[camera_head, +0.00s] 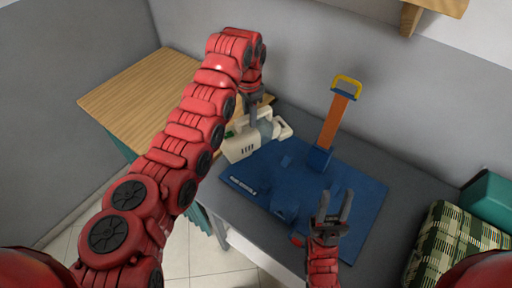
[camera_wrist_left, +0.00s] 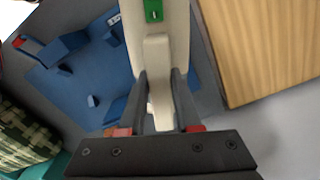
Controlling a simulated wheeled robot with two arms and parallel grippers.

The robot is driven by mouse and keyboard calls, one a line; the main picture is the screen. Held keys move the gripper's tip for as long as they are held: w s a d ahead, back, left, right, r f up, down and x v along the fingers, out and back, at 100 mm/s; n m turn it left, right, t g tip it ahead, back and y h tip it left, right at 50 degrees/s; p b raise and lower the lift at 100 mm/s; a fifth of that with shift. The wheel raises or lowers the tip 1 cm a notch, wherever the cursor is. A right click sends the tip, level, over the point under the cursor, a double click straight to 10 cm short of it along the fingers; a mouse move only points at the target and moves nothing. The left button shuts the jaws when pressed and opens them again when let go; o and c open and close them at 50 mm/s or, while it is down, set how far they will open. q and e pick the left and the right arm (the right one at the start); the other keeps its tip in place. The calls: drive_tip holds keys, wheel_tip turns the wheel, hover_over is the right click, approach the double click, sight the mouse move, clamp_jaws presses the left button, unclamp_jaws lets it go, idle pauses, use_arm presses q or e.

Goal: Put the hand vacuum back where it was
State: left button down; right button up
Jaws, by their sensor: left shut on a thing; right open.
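The cream hand vacuum (camera_head: 240,147) is at the far left corner of the blue mat (camera_head: 358,212), close to the wooden surface. My left gripper (camera_head: 255,115) reaches down onto it from above. In the left wrist view my left gripper (camera_wrist_left: 160,95) is shut with its fingers on both sides of the vacuum's pale handle, and the cream body (camera_wrist_left: 171,45) with a green patch runs beyond them. I cannot tell whether the vacuum touches the surface below. My right gripper (camera_head: 333,207) is open and empty over the near right part of the mat.
An orange tool with a yellow handle (camera_head: 333,120) stands in a blue holder at the mat's back. Small blue blocks (camera_head: 285,208) are on the mat. A light wooden top (camera_head: 140,95) is left. A checked cloth (camera_head: 445,245) and teal box (camera_head: 490,198) are right.

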sight(250, 130)
use_arm(q)
drive_tip(key=shift+f, duration=0.35)
wheel_tip(250, 130, down, 6)
drive_tip(key=p, duration=0.2)
drive_tip(key=shift+r+p, duration=0.2)
drive_tip(key=shift+p, duration=0.2)
wheel_tip(250, 130, down, 3)
drive_tip(key=shift+p, duration=0.4)
drive_tip(key=shift+f, duration=0.3)
drive_tip(key=c, duration=1.1)
unclamp_jaws()
drive_tip(key=shift+f, duration=0.1)
drive_tip(key=o, duration=0.5)
